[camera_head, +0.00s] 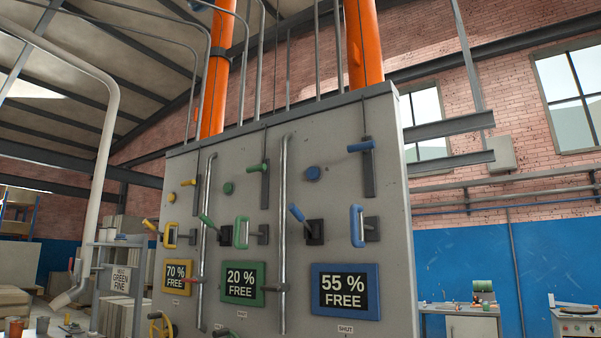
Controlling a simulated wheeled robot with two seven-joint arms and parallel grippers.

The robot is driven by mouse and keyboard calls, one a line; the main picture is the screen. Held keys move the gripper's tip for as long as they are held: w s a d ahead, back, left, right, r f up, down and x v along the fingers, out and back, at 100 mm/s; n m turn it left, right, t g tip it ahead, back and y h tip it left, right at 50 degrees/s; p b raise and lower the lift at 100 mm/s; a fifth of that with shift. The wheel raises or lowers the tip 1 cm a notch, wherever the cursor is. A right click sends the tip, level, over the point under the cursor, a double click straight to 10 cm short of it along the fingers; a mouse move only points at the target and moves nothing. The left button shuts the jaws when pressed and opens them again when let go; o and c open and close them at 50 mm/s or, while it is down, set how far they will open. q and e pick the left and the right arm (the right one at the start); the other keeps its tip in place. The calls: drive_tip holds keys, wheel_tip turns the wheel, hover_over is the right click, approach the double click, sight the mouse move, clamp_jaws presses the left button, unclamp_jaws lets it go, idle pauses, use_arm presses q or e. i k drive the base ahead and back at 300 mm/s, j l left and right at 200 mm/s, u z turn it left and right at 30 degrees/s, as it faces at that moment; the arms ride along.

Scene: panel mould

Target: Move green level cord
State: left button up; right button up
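A grey panel stands in the middle with yellow, green and blue groups of controls. In the green group, a thin dark cord (266,143) runs down from the panel's top edge to a dark upright strip (265,188). A green horizontal handle (257,168) sits near the top of that strip. Below are a green round knob (228,188), a tilted green lever (208,222), a green loop handle (241,232) and a green-framed display (243,284) reading "20 % FREE". Neither of my grippers shows in the view.
The blue group has a blue handle (361,147) on its strip and a "55 % FREE" display (345,291). The yellow group has a "70 % FREE" display (178,276). Upright metal pipes (283,230) stand out between groups. A bench (463,322) stands at right.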

sight(262, 168)
drive_tip(key=i+j+z, duration=0.2)
drive_tip(key=j, duration=0.25)
drive_tip(key=i+j+z, duration=0.1)
drive_tip(key=j+z, duration=0.15)
drive_tip(key=j, duration=0.2)
drive_tip(key=i+j+z, duration=0.2)
drive_tip(key=j, duration=0.3)
drive_tip(key=j+z, duration=0.25)
drive_tip(key=j, duration=0.2)
